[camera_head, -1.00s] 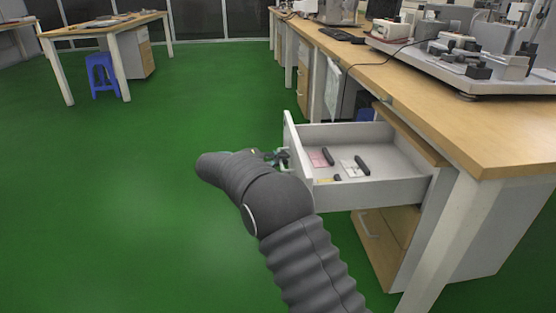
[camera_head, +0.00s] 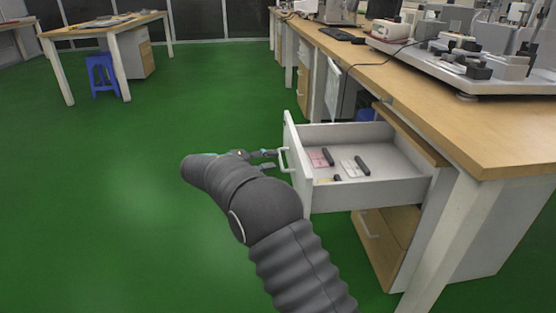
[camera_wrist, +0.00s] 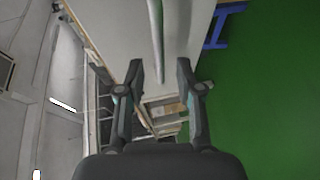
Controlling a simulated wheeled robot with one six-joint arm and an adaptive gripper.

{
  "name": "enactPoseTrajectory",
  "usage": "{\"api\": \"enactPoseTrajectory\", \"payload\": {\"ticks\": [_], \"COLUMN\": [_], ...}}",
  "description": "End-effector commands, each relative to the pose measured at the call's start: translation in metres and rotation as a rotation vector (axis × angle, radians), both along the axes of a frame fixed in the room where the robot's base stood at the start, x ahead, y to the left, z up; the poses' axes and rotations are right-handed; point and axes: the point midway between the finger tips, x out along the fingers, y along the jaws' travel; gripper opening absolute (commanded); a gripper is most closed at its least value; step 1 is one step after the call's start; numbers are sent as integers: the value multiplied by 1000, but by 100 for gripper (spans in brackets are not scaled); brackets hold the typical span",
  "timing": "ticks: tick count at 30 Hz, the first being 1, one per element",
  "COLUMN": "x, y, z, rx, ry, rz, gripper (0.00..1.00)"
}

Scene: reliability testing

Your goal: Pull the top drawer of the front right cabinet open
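The top drawer (camera_head: 400,193) of the front right cabinet (camera_head: 440,245) is pulled well out from under the wooden tabletop. Its pale front panel (camera_head: 291,140) carries a light bar handle (camera_head: 284,160). In the wrist view the handle (camera_wrist: 156,40) runs upright ahead of the gap between my fingers, with the drawer front (camera_wrist: 193,30) behind it. My gripper (camera_head: 270,160) is just left of the handle, with its two fingers apart.
Inside the drawer lie dark slim objects (camera_head: 362,165) and a pink card (camera_head: 318,159). A lower wooden drawer (camera_head: 385,245) is shut. Equipment (camera_head: 470,60) stands on the long bench (camera_head: 480,130). A blue stool (camera_head: 102,75) stands far left. Green floor (camera_head: 120,200) to the left is clear.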

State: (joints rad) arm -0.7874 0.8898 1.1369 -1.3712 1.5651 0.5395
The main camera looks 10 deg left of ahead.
Motion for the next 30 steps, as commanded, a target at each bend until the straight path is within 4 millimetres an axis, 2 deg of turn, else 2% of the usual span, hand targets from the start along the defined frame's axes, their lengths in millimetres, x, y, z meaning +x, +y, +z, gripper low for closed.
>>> {"api": "enactPoseTrajectory", "payload": {"ticks": [1, 6, 12, 18, 30], "x": [-8, -28, -45, -51, -51], "y": [10, 34, 53, 60, 60], "z": [2, 8, 11, 13, 13], "rx": [1, -1, 0, -1, -1], "ry": [0, 0, 1, 2, 2], "rz": [3, 2, 0, -1, -1], "gripper": [36, 36, 36, 36, 36]}}
